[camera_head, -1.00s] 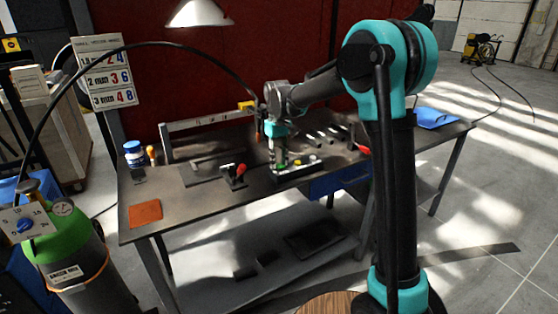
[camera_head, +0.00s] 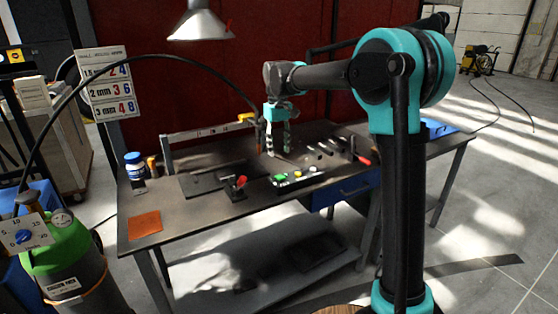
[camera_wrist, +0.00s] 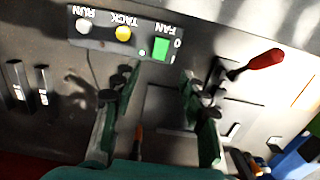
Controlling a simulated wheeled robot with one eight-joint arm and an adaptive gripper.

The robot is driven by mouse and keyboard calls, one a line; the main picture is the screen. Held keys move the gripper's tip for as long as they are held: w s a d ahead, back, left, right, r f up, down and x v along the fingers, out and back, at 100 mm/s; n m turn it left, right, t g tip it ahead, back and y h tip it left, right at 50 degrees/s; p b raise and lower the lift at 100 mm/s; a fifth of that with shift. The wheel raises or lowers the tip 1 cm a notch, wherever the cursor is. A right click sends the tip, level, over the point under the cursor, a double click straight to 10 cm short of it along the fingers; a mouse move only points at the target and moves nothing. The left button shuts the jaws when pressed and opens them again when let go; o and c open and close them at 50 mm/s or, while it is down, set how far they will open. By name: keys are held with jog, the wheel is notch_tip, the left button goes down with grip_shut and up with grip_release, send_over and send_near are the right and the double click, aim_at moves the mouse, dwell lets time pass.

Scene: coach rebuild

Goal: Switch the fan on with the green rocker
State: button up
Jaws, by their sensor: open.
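The green rocker (camera_wrist: 161,48) sits at the FAN label on a dark control box (camera_wrist: 100,41), between the marks 0 and I. Which side is pressed is too small to tell. In the head view, the green rocker (camera_head: 279,178) is at the left end of the control box (camera_head: 300,182) near the bench's front edge. My gripper (camera_head: 278,152) is open and empty, fingers pointing down, above and behind the box. In the wrist view, the fingertips of my gripper (camera_wrist: 161,73) appear apart on either side below the rocker. The fan itself is not identifiable.
A toggle clamp with a red handle (camera_wrist: 262,62) stands beside the box; it also shows in the head view (camera_head: 240,182). The box carries a yellow button (camera_wrist: 123,33) and a white one (camera_wrist: 84,26).

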notch_tip(320, 180, up, 2)
jog(key=shift+r, duration=0.1)
dwell(0.4)
jog(key=s+d+f+m+t, duration=0.2)
jog(key=s+d+f+m, duration=0.1)
jog(key=s+d+f, duration=0.8)
jog(key=s+d+f+m+t, duration=0.2)
jog(key=s+d+f+m, duration=0.1)
jog(key=s+d+f, duration=0.8)
jog(key=s+d, duration=0.4)
jog(key=s, duration=0.1)
jog(key=shift+s+d+f+m+t, duration=0.2)
jog(key=shift+s+m+t, duration=0.1)
jog(key=shift+s+m, duration=0.1)
